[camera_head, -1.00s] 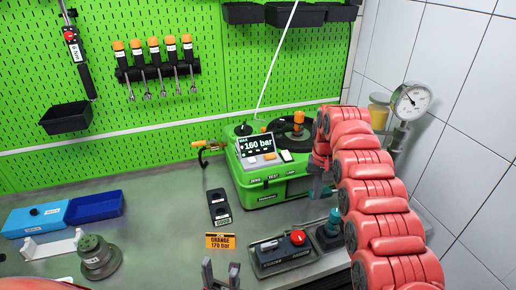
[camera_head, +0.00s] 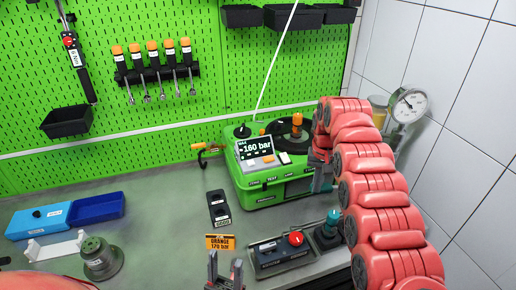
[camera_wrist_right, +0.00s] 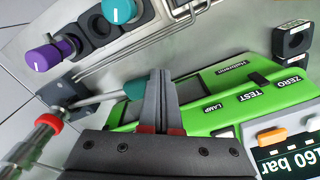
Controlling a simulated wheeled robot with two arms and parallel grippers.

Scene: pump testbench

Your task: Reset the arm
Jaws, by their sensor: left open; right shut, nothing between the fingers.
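My right arm (camera_head: 375,190) reaches in from the right, bent over the side of the green test unit (camera_head: 262,190). Its gripper (camera_head: 320,180) is beside the unit's right side, partly hidden by the arm. In the right wrist view this gripper (camera_wrist_right: 163,78) is shut with nothing between its fingers. A lever with a teal tip (camera_wrist_right: 135,88) shows close beside the fingers; I cannot tell if they touch. My left gripper (camera_head: 225,268) is open and empty at the bottom middle, in front of the orange "ORANGE 170 bar" card (camera_head: 220,242). The unit's display (camera_head: 255,148) reads 160 bar.
A control box with a red button (camera_head: 295,238) and a teal knob (camera_head: 333,216) stand in front of the unit. A pressure gauge (camera_head: 407,105) stands behind my right arm. Blue trays (camera_head: 97,208) and a grey-green round part (camera_head: 100,258) are at left. The bench's middle left is clear.

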